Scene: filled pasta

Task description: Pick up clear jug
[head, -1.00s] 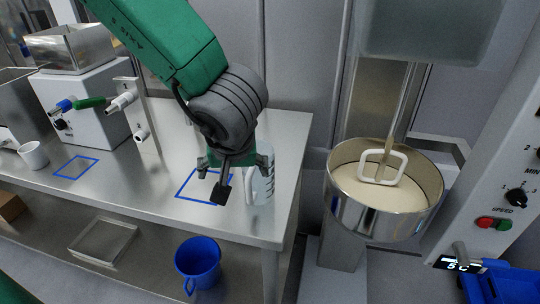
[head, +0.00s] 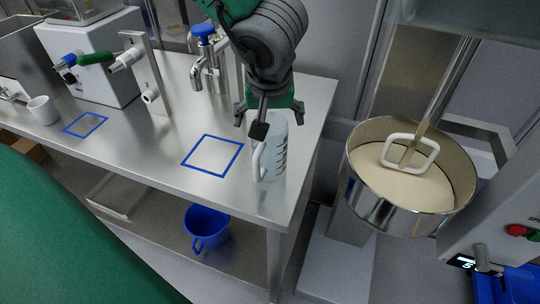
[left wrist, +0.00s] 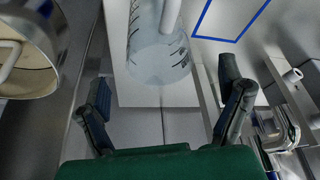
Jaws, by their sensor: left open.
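The clear jug (head: 274,160) stands upright on the steel table near its right end, to the right of a blue square outline. It has dark measuring marks and a pale handle (head: 257,163) on its left side. My left gripper (head: 268,118) is open at the jug's upper part and hides some of it. In the left wrist view, the jug (left wrist: 158,55) lies ahead of the spread fingers of the gripper (left wrist: 165,103), between them across the picture, with no finger visibly closed on it. My right gripper is not in view.
A mixer bowl (head: 390,205) of pale batter stands right of the table (head: 150,160). A steel tap with a blue knob (head: 204,32) is behind the left gripper. A white cup (head: 42,109) stands at left. A blue jug (head: 207,228) is on the lower shelf.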

